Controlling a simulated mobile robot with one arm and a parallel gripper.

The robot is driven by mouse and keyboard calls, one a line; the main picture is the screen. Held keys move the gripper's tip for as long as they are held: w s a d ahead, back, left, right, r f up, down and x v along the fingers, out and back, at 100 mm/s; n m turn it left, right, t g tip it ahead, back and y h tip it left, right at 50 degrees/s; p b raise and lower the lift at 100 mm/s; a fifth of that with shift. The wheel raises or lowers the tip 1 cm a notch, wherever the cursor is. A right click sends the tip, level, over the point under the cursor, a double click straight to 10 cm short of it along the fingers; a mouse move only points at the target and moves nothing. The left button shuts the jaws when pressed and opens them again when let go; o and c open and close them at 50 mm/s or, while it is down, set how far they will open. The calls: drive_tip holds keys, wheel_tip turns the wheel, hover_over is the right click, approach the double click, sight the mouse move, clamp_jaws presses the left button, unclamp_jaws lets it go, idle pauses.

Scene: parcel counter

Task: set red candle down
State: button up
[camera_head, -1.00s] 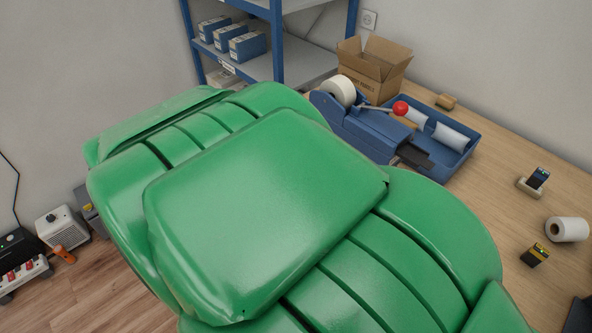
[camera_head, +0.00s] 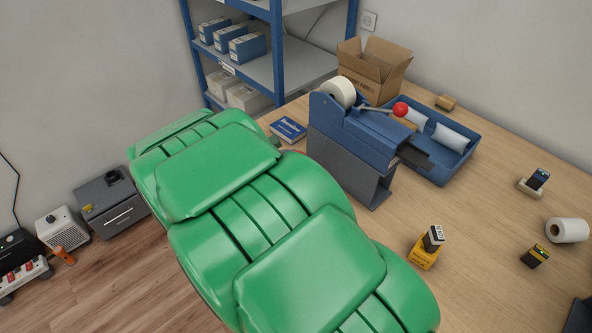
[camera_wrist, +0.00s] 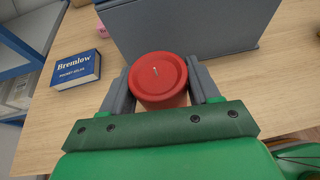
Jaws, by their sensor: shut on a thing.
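The red candle (camera_wrist: 158,76) is upright in the wrist view, seen from above with its wick at the centre of the top. My gripper (camera_wrist: 159,88) is shut on it, one grey finger on each side. Behind the candle is the grey base of the tape dispenser (camera_wrist: 190,30). Wooden counter shows around the candle; I cannot tell whether its bottom touches the counter. In the head view my green arm hides nearly all of the candle and the gripper.
A blue Bremlow box (camera_wrist: 76,70) lies left of the candle; it also shows in the head view (camera_head: 288,129). The tape dispenser (camera_head: 352,150) stands beside my arm. A yellow and black item (camera_head: 427,247) stands nearer. Bare counter (camera_head: 480,225) lies to the right.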

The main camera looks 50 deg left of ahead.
drive_tip(key=shift+w+a+f, duration=0.1)
drive_tip(key=shift+a+f, duration=0.1)
drive_tip(key=shift+f, duration=1.6)
drive_tip(key=shift+f, duration=0.15)
drive_tip(key=o, duration=1.1)
drive_tip(key=shift+o, duration=0.2)
drive_tip(key=shift+v, duration=3.8)
drive_tip(key=shift+w, duration=0.1)
